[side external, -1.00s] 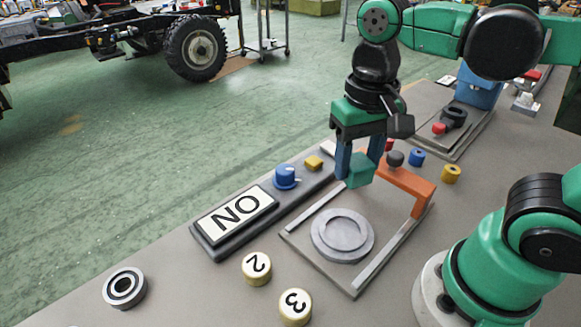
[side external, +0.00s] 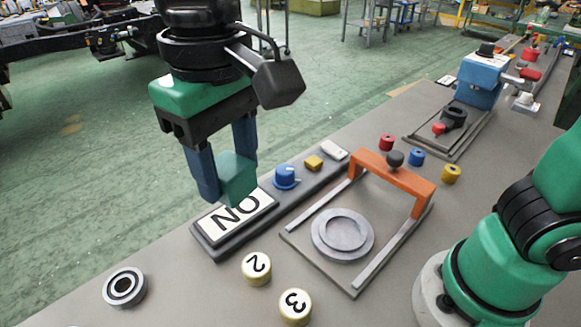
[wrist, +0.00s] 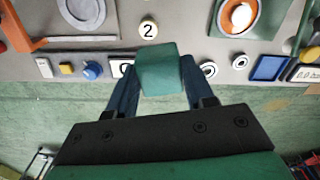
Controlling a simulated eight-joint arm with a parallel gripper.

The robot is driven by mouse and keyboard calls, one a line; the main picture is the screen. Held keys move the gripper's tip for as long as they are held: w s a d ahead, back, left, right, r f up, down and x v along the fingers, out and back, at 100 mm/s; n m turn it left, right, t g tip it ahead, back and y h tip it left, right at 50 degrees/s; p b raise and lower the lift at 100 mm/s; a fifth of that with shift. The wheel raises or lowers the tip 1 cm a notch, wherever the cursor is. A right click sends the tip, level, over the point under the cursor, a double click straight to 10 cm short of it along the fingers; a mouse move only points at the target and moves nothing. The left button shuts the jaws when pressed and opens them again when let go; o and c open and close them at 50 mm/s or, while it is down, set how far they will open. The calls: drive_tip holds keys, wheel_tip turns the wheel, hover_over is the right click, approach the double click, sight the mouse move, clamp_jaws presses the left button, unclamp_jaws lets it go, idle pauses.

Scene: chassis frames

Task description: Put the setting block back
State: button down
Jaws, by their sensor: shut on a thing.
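The setting block, a teal cube (side external: 238,178), is held between the blue fingers of my gripper (side external: 226,176). It hangs in the air and, in the side external view, overlaps the upper edge of the NO plate (side external: 236,217). In the wrist view the block (wrist: 160,72) sits between the fingertips and hides part of that plate. My gripper is shut on it. I cannot tell the exact height above the bench.
An orange bridge (side external: 395,178) stands over a plate with a grey disc (side external: 342,235). A blue knob (side external: 286,176), caps marked 2 (side external: 256,267) and 3 (side external: 295,306), and a ring (side external: 124,287) are nearby. A blue tray (wrist: 270,67) shows in the wrist view.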

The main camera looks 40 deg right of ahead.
drive_tip(key=n, duration=0.2)
hover_over(223, 323)
drive_tip(key=s, duration=0.1)
drive_tip(key=f, duration=1.6)
drive_tip(key=shift+s+a+f, duration=0.15)
drive_tip(key=shift+s+f, duration=0.05)
drive_tip(key=shift+f, duration=2.4)
drive_tip(key=shift+f, duration=0.15)
drive_tip(key=shift+c, duration=1.7)
unclamp_jaws()
